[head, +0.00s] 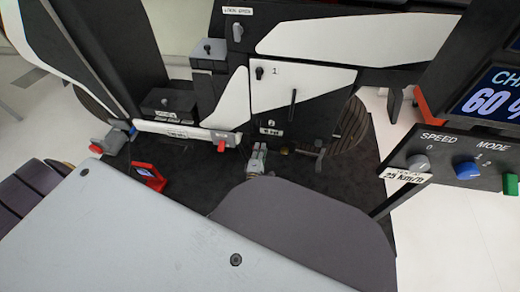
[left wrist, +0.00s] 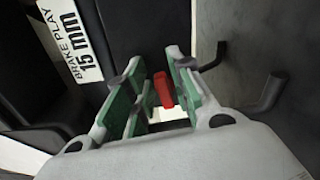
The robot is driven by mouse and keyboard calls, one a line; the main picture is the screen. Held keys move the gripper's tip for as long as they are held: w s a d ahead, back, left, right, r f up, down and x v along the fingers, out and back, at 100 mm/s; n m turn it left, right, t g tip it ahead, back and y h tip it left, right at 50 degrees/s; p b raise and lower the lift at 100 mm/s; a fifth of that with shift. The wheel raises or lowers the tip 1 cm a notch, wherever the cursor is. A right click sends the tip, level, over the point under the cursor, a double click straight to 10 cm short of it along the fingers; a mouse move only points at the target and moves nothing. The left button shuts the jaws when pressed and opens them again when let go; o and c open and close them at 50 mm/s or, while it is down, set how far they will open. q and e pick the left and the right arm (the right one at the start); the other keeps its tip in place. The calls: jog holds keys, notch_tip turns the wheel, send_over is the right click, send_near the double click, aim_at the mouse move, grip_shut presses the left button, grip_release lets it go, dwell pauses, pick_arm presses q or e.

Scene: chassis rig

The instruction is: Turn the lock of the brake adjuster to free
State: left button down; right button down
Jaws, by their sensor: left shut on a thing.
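My left gripper (head: 258,148) is low in the middle of the head view, close to the dark chassis panel. In the left wrist view its green-padded fingers (left wrist: 158,94) are on both sides of a small red lock piece (left wrist: 162,90), and it is shut on that. A white label reading "BRAKE PLAY 15 mm" (left wrist: 70,45) is up and left of the fingers. The lock is hidden by the gripper in the head view, and its turned position cannot be told. My right gripper is not in view.
Two dark bent rods stick out to the right of the gripper in the left wrist view (left wrist: 265,95). In the head view a pedal arm (head: 320,150) is to its right and a red knob (head: 221,146) to its left. A red device (head: 148,177) lies on the dark floor.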

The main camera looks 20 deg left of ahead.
pick_arm(q)
jog(key=shift+f+m, duration=0.2)
jog(key=shift+m, duration=0.8)
jog(key=c, duration=1.5)
grip_release()
jog(key=shift+s, duration=0.2)
jog(key=v, duration=0.7)
jog(key=shift+d, duration=0.1)
